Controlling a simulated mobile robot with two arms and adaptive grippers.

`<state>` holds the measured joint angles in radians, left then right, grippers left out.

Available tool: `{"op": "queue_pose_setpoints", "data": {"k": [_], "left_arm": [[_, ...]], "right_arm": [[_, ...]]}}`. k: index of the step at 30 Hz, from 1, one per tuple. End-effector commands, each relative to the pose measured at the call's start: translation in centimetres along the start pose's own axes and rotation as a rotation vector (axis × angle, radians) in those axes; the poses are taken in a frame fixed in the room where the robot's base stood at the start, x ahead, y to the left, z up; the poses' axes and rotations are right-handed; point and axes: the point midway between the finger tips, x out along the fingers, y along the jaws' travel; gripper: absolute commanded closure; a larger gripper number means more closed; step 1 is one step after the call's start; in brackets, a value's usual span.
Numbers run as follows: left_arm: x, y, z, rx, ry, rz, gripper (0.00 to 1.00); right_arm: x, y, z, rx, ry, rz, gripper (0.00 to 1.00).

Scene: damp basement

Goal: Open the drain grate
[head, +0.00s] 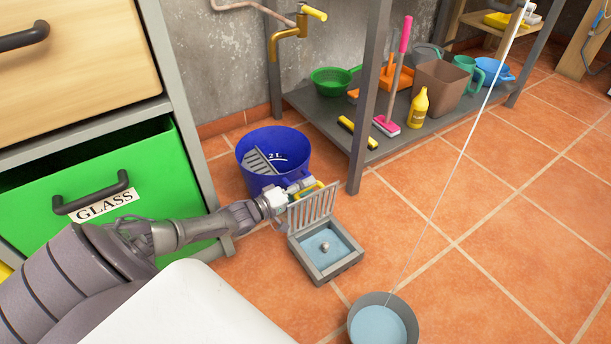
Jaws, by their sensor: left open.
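The drain grate (313,208) stands nearly upright along the back edge of its square grey drain frame (318,275). The drain is uncovered, with bluish water (316,245) inside and a small grey round piece (325,246) in the middle. My left gripper (306,189) is open at the top left of the raised grate, partly hidden by the bars. I cannot tell whether it touches the grate. My right gripper is not in view.
A blue bucket (247,179) stands close behind my left gripper. A grey bucket (357,320) with water stands at the front, a thin white cord rising from it. A metal shelf (345,125) with cleaning things is behind. Tiled floor to the right is clear.

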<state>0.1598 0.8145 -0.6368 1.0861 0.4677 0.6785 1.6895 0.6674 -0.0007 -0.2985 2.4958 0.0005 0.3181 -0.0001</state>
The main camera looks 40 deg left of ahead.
Motion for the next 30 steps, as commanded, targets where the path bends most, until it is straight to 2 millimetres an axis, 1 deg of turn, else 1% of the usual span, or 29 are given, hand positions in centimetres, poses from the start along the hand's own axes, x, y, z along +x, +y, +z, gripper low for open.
{"op": "queue_pose_setpoints", "data": {"k": [5,9,12,15,18,21,30], "left_arm": [[-0.1,2.4,-0.7,0.001,-0.002,0.003,0.57],[0.0,5.4,-1.7,0.004,0.0,0.01,0.57],[0.0,7.2,-2.2,0.004,0.0,0.009,0.57],[-0.1,8.3,-2.5,0.002,0.0,0.005,0.57],[-0.1,9.0,-2.7,0.002,0.0,0.003,0.57],[-0.1,9.3,-2.7,0.001,0.0,0.001,0.57],[-0.1,9.2,-2.7,0.0,0.0,-0.001,0.57]], "right_arm": [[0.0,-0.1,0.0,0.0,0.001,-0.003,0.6],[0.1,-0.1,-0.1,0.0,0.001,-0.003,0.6],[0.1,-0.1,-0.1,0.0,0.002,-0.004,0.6],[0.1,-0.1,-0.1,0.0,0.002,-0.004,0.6],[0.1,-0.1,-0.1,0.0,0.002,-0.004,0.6],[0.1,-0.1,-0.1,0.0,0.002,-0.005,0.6],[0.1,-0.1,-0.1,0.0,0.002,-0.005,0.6]]}}
